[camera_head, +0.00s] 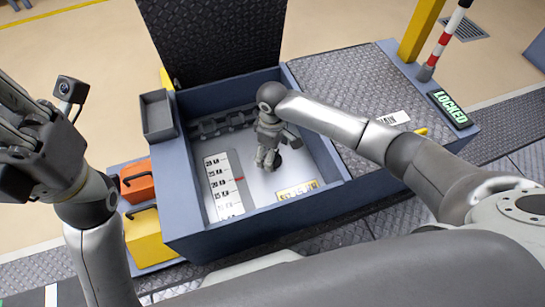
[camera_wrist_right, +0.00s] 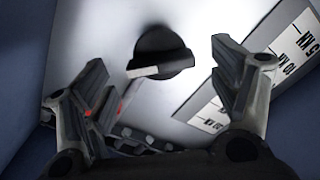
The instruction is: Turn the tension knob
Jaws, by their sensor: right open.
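The tension knob (camera_wrist_right: 165,45) is a round black dial with a pale bar across it, set on the light panel in the right wrist view. My right gripper (camera_wrist_right: 158,62) is open, with one finger on each side of the knob and visible gaps on both sides; I cannot tell the remaining distance. In the head view the right gripper (camera_head: 266,160) points down into the open box (camera_head: 172,200) and mostly hides the knob. My left gripper (camera_head: 22,125) is raised at the left edge, away from the box, its fingers partly cut off.
A scale marked in kN (camera_head: 222,185) with a red mark, a chain (camera_head: 222,122) and a yellow label (camera_head: 297,190) are inside the box. Its raised lid (camera_head: 215,40) stands behind. Red (camera_head: 138,180) and yellow (camera_head: 150,240) handled blocks sit left. A LOCKED sign (camera_head: 450,108) is right.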

